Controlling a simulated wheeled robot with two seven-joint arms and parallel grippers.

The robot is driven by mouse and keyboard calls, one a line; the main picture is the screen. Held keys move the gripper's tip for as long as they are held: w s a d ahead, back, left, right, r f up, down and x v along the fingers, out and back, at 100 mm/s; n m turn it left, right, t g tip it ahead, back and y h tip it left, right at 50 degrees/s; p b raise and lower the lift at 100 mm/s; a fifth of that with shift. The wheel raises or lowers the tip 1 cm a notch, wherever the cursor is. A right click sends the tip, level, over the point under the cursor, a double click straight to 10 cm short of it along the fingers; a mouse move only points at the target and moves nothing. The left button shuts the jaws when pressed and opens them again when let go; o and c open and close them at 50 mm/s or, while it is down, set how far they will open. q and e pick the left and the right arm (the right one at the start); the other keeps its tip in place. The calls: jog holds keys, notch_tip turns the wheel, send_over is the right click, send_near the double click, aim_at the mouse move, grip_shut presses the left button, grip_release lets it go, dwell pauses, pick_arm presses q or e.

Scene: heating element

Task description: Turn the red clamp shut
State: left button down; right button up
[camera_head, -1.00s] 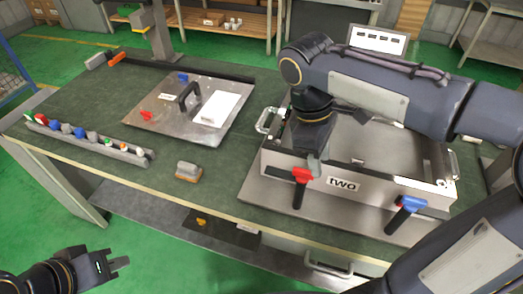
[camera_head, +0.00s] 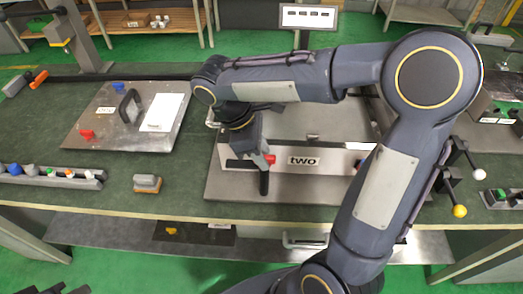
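The red clamp (camera_head: 271,159) is on the front left of a metal box labelled "two" (camera_head: 340,160). A black handle (camera_head: 264,183) hangs down below the red part, and a dark horizontal bar (camera_head: 238,164) shows just left of it. My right gripper (camera_head: 264,154) points down at the clamp, at or touching its red part. Its fingers are partly hidden, so I cannot tell whether they are closed on it. A bit of blue, likely a second clamp (camera_head: 360,164), shows behind my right arm. Only dark tips of my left gripper (camera_head: 76,289) show at the bottom edge.
A metal plate (camera_head: 100,135) with a black handle and red and blue knobs lies left on the green table. A grey-and-orange block (camera_head: 147,184) and a rail of coloured knobs (camera_head: 50,178) are at the front edge. Levers with yellow and white balls (camera_head: 459,211) stand at right.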

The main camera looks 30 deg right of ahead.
jog(key=shift+c, duration=0.2)
grip_shut()
dwell(0.3)
jog(key=m+p, duration=0.1)
jog(key=m, duration=0.1)
jog(key=shift+r+m+g+y, duration=0.15)
jog(key=shift+m+g+y, duration=0.25)
jog(key=m+p, duration=0.1)
jog(key=m+y, duration=0.1)
jog(key=m, duration=0.1)
jog(key=shift+w+d+m+g+p, duration=0.15)
jog(key=shift+m+g+p, duration=0.15)
jog(key=shift+g+p, duration=0.1)
jog(key=m+y+p, duration=0.1)
jog(key=m, duration=0.2)
jog(key=m+y, duration=0.1)
jog(key=m, duration=0.2)
jog(key=shift+d+g+y+p, duration=0.15)
jog(key=shift+g+y+p, duration=0.15)
jog(key=shift+p, duration=0.05)
jog(key=m+y, duration=0.1)
jog(key=m, duration=0.1)
jog(key=m+p, duration=0.1)
jog(key=m, duration=0.2)
jog(key=shift+d+m+t+y, duration=0.15)
jog(key=shift+m+t+y, duration=0.15)
jog(key=shift+t+y, duration=0.1)
